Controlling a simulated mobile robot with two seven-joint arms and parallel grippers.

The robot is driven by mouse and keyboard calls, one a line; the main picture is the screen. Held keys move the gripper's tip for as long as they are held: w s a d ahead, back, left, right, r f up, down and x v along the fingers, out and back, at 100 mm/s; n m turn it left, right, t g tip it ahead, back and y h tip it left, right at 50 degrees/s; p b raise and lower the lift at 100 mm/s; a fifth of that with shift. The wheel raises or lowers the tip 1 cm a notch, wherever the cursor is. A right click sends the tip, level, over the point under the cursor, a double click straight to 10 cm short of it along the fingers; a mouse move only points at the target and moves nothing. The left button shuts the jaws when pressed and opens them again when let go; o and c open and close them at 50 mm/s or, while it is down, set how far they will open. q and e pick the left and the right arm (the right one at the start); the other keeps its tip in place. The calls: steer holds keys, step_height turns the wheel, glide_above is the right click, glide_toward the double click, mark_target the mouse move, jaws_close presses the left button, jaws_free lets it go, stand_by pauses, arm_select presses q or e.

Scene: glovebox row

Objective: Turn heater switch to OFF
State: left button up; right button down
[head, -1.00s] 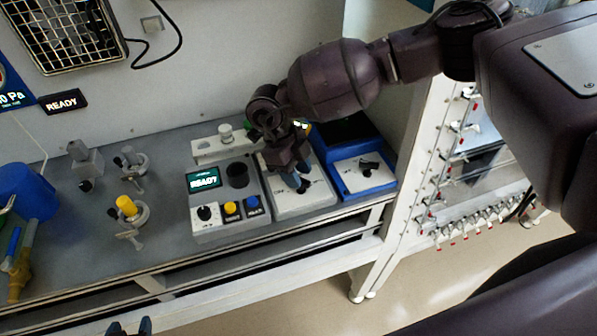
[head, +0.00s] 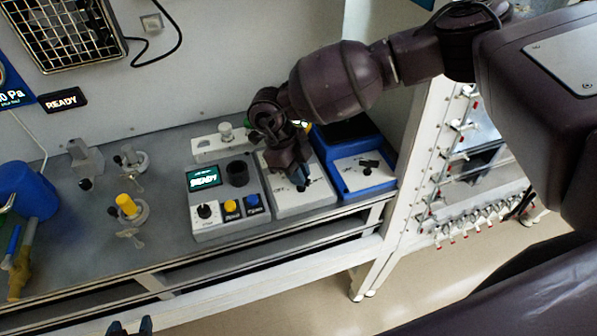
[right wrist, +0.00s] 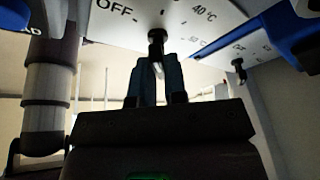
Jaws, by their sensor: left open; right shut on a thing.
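The heater switch is a black knob (right wrist: 156,38) on a pale panel (right wrist: 175,12) marked OFF, 40 °C and 50 °C in the right wrist view. In the head view, the heater unit (head: 310,205) is the grey-white box between the READY device and the blue unit. My right gripper (right wrist: 157,72) is shut on the knob, its blue fingers on either side of the stem. In the head view it (head: 301,180) comes down from above and partly hides the knob. The knob's exact setting is hard to tell. My left gripper (head: 130,327) is open and empty at the bottom edge.
The READY device (head: 222,205) with a dial and yellow and blue buttons stands just left of the heater. A blue unit (head: 352,183) with its own black knob is close on the right. Valves (head: 126,206) and a blue container (head: 27,190) stand further left.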

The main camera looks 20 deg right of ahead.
steer(key=n+t+b, duration=0.1)
steer(key=n, duration=0.2)
steer(key=shift+f+h+b, duration=0.1)
steer(key=shift+h+b, duration=0.2)
steer(key=shift+s+a+n+t+b, duration=0.15)
steer(key=shift+n+t+b, duration=0.45)
steer(key=shift+n, duration=1)
steer(key=shift+h, duration=0.3)
steer(key=c, duration=1.2)
jaws_free()
steer(key=shift+o, duration=0.2)
steer(key=s+v, duration=0.1)
steer(key=v, duration=1)
steer(key=shift+w+b, duration=0.4)
steer(key=shift+w, duration=0.05)
